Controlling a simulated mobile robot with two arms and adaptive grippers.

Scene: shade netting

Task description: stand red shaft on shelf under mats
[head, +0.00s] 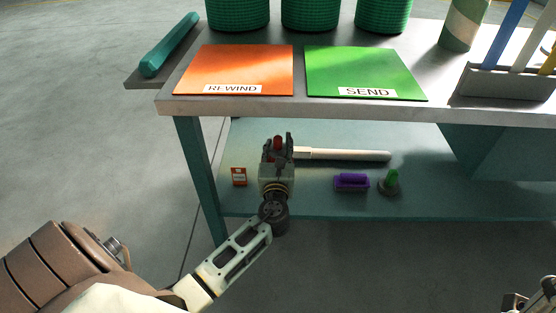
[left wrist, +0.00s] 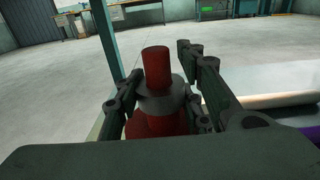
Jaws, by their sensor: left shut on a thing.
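My left gripper (head: 276,142) is over the lower shelf (head: 300,203), below the front edge of the tabletop. It is shut on the red shaft (head: 277,143), of which only a small red part shows between the fingers in the head view. In the left wrist view the red shaft (left wrist: 157,68) stands about upright, with a dark grey collar and a wider red part below. Its lower end is hidden, so I cannot tell if it touches the shelf. The orange REWIND mat (head: 236,68) and green SEND mat (head: 362,72) lie on the tabletop above. My right gripper (head: 540,300) shows partly at the bottom right corner.
A pale rod (head: 345,154) lies on the shelf right of my left gripper. A purple block-like thing (head: 351,181) and a green-topped piece (head: 390,182) stand nearer the front. A small red-and-white card (head: 239,177) is left of the gripper. A teal table leg (head: 198,170) stands further left.

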